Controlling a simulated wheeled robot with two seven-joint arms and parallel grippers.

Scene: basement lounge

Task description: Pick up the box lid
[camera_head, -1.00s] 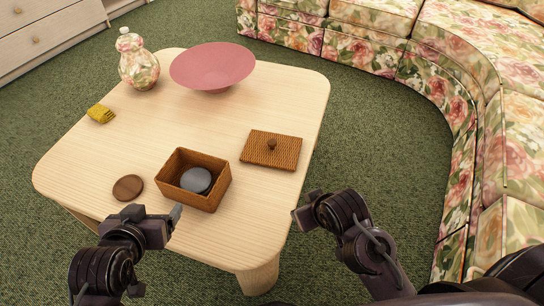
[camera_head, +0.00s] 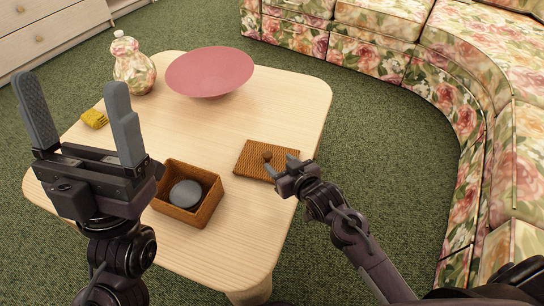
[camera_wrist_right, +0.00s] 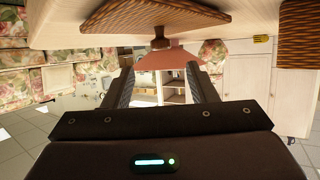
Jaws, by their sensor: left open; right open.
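The woven brown box lid (camera_head: 250,160) lies flat on the table, its round knob (camera_head: 267,156) up. My right gripper (camera_head: 279,166) is open at the lid's right side, its fingertips close to the knob; I cannot tell whether they touch the lid. In the right wrist view the lid (camera_wrist_right: 205,17) is at the top, with the knob (camera_wrist_right: 160,40) beyond and between the open fingers (camera_wrist_right: 163,82). The woven open box (camera_head: 207,208) stands left of the lid and holds a grey round object (camera_head: 186,193). My left gripper (camera_head: 80,105) is open, empty and raised at the left.
The table (camera_head: 290,105) also bears a pink bowl (camera_head: 210,72), a patterned glass jar (camera_head: 135,68) and a yellow item (camera_head: 94,119). A floral sofa (camera_head: 385,60) curves around the right. The tabletop between bowl and lid is clear.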

